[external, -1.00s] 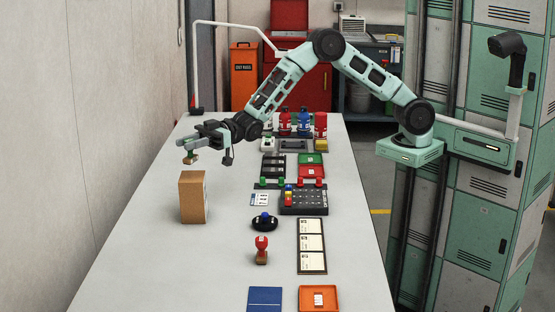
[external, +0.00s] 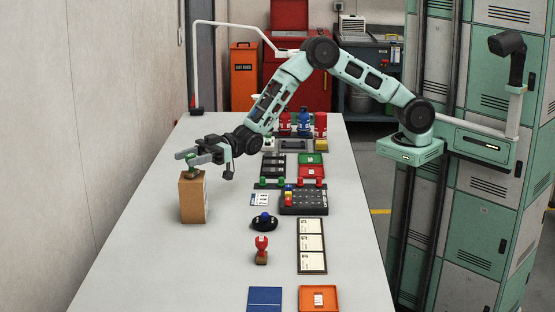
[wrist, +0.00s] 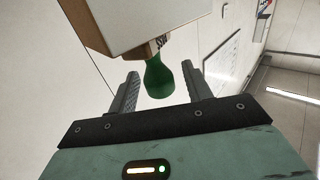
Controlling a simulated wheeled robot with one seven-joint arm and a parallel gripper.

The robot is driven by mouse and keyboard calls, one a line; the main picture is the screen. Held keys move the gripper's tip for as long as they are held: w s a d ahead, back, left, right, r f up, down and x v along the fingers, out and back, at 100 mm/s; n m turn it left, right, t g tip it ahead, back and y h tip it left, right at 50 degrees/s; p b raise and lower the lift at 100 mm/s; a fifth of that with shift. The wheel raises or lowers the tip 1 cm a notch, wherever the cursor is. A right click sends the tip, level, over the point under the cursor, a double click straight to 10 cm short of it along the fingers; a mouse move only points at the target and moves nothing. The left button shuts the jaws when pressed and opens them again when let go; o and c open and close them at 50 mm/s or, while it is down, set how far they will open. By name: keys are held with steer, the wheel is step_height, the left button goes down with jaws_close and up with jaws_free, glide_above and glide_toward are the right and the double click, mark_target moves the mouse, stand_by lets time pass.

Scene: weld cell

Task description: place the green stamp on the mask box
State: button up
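The mask box (external: 192,203) is a brown carton standing upright at the left of the table. The green stamp (external: 192,171) is at the box's top, with its wooden base down against the top face. In the wrist view the stamp's green handle (wrist: 160,78) points toward me, and its base meets the box (wrist: 118,22). My gripper (external: 188,156) is at the stamp's handle, just above the box. In the wrist view its fingers (wrist: 158,88) stand apart on either side of the handle, with a clear gap at the left finger.
A red stamp (external: 261,248) and a black round stand with a blue knob (external: 264,221) are right of the box. A keypad-like black tray (external: 303,200), label board (external: 311,246), blue pad (external: 264,299) and orange tray (external: 318,298) lie farther right. The table front left is clear.

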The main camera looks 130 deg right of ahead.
steer(key=shift+r, duration=0.15)
steer(key=shift+s, duration=0.15)
steer(key=s+b, duration=0.2)
steer(key=s, duration=0.9)
steer(key=shift+s, duration=0.35)
